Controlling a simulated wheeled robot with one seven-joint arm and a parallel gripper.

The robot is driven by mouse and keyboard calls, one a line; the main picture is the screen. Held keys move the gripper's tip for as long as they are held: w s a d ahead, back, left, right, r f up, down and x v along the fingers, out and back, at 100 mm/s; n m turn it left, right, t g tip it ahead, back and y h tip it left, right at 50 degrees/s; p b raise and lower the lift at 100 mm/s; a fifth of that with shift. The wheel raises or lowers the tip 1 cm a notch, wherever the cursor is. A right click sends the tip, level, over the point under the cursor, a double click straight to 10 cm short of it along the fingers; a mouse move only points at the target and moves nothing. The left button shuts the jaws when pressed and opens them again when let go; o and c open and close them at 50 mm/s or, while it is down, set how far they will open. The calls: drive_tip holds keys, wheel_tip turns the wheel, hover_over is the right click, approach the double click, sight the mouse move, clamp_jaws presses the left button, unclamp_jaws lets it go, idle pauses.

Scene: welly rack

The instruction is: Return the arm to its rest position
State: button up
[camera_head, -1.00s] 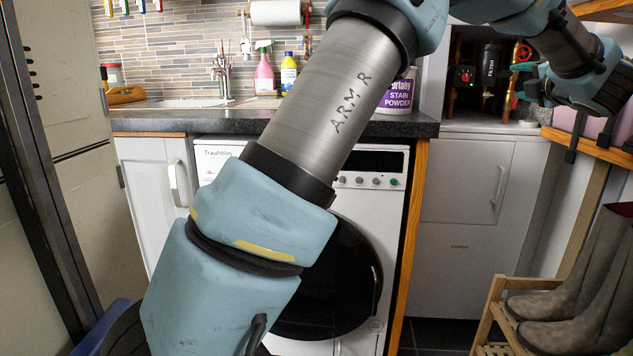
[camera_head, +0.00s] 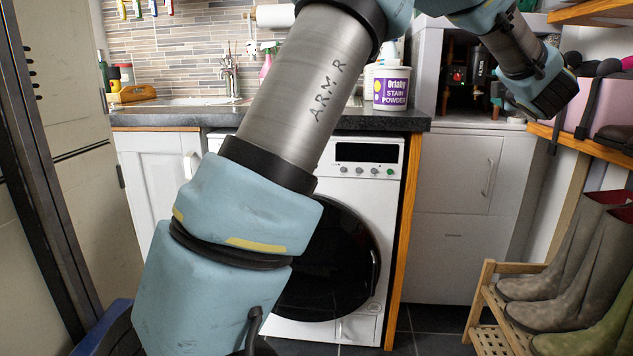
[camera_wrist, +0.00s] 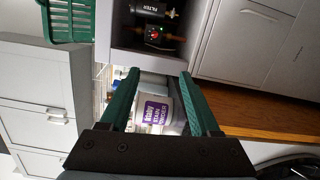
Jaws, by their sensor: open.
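My arm crosses the head view from bottom left to the top, with its far part coming back down at upper right. My gripper (camera_wrist: 158,78) shows in the wrist view with its two green fingers apart and nothing held between them. In the head view its wrist end hangs at upper right, in front of the alcove, and the fingers are small and dark there. A white and purple stain powder tub (camera_head: 391,90) stands on the worktop; in the wrist view it appears beyond the fingers, with a gap to them.
Grey wellies (camera_head: 575,262) stand on a wooden rack (camera_head: 487,300) at lower right. A wooden shelf (camera_head: 590,142) holding shoes and a pink box is close to the wrist. The dark worktop (camera_head: 370,120) runs over the washing machine (camera_head: 368,180). A green basket (camera_wrist: 68,20) shows in the wrist view.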

drive_tip(key=a+f+m+g, duration=0.4)
drive_tip(key=a+f+m, duration=0.3)
drive_tip(key=a, duration=0.4)
drive_tip(key=a+f+m+g, duration=0.3)
drive_tip(key=a+f+m, duration=0.3)
drive_tip(key=a+f, duration=0.5)
drive_tip(key=s+a+f+m+g+y, duration=0.2)
drive_tip(key=s+a+f+g, duration=0.35)
drive_tip(key=s+a, duration=0.65)
drive_tip(key=s+a+f+m+g+y, duration=0.3)
drive_tip(key=s+a+f, duration=0.55)
drive_tip(key=a, duration=0.65)
wheel_tip(320, 180, up, 26)
drive_tip(key=p, duration=2.4)
drive_tip(key=shift+s+d+f+h, duration=0.15)
drive_tip(key=shift+s+d+h, duration=0.15)
drive_tip(key=shift+d+h, duration=0.15)
